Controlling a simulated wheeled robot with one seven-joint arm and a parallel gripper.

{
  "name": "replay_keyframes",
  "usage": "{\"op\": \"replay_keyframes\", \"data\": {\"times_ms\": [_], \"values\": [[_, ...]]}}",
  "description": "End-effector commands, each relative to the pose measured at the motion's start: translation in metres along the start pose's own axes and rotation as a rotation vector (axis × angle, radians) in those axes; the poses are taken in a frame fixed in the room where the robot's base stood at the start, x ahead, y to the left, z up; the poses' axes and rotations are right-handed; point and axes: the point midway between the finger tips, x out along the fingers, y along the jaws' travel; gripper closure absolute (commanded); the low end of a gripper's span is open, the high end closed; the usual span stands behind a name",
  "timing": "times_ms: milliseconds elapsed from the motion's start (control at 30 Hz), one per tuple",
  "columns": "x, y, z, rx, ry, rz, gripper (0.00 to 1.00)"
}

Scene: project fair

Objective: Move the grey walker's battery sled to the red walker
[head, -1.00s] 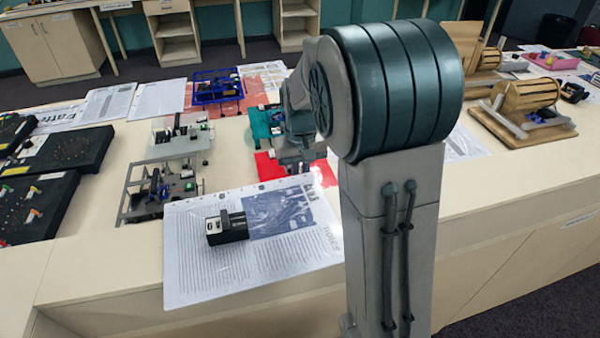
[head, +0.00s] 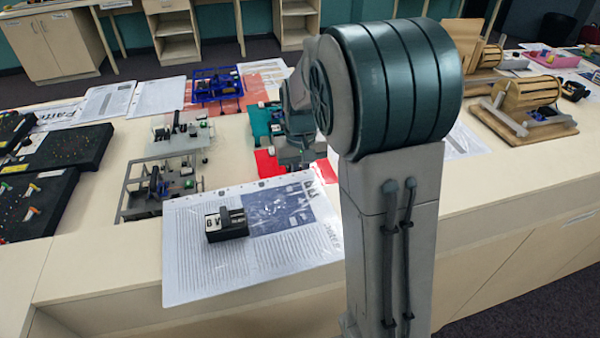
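A grey-framed walker (head: 130,193) with a blue part and a dark upright piece stands left of the printed sheet. A paler grey walker (head: 178,138) stands just behind it. A black block labelled 6V (head: 228,228), possibly a battery sled, lies on the printed sheet, apart from both. A red patch (head: 265,163) shows beside my gripper; I cannot make out a red walker, as my arm covers much of that area. My gripper (head: 300,160) is low over the red patch, right of the grey walkers. Its fingers are too small and covered to read.
A blue walker (head: 216,85) and a teal piece (head: 262,118) stand farther back on the table. Black pegboards (head: 35,203) line the left side. A wooden drum model (head: 525,95) is at right. The table front left of the sheet is clear.

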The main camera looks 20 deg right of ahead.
Motion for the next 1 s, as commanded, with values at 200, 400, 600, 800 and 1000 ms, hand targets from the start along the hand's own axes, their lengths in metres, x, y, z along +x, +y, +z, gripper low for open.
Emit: {"op": "replay_keyframes", "data": {"times_ms": [200, 400, 600, 800, 1000], "values": [[0.0002, 0.0001, -0.0001, 0.0, 0.0, 0.0, 1.0], [0.0002, 0.0001, -0.0001, 0.0, 0.0, 0.0, 1.0], [0.0026, 0.0004, -0.0001, 0.001, 0.0, 0.0, 1.0], [0.0026, 0.0003, -0.0001, 0.001, 0.001, 0.0, 1.0], [0.0026, 0.0002, -0.0001, 0.0, 0.0, 0.0, 0.76]]}}
